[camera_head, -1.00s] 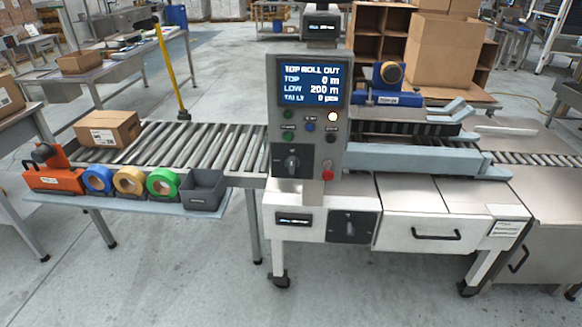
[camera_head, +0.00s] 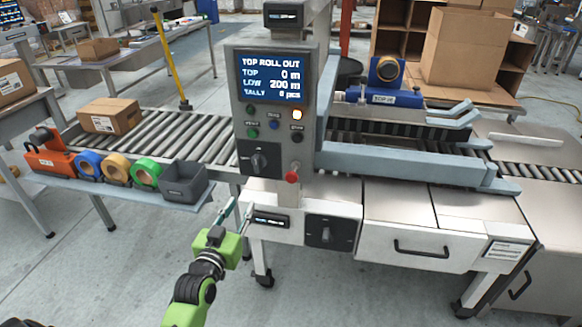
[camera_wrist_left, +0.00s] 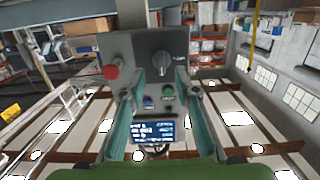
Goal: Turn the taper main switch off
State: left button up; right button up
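The taper's grey control box (camera_head: 270,115) carries a lit screen, small buttons, a black rotary switch (camera_head: 258,160) and a red button (camera_head: 292,177). A second black rotary switch (camera_head: 328,234) sits on a dark plate on the white front below. I cannot read which is the main switch. My left gripper (camera_head: 236,212) is open and empty, below the control box and left of the lower switch, apart from both. In the left wrist view the box appears upside down, with its rotary switch (camera_wrist_left: 161,63) between the spread teal fingers. My right gripper is not in view.
A shelf with an orange tape dispenser (camera_head: 50,158), several tape rolls and a grey bin (camera_head: 181,183) juts out at left. A carton (camera_head: 109,115) lies on the roller conveyor (camera_head: 160,135). A drawer unit with a handle (camera_head: 422,249) is at right. Floor in front is clear.

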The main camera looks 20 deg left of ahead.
pick_arm(q)
notch_tip(320, 180, up, 2)
jog(key=r, duration=0.1)
send_near(256, 166)
jog(key=shift+t, duration=0.3)
jog(key=x, duration=0.8)
jog(key=shift+w+a+f+p, duration=0.1)
jog(key=shift+w+f+p, duration=0.1)
jog(key=shift+w+p, duration=0.1)
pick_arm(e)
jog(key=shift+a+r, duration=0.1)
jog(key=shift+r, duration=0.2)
pick_arm(q)
grip_shut()
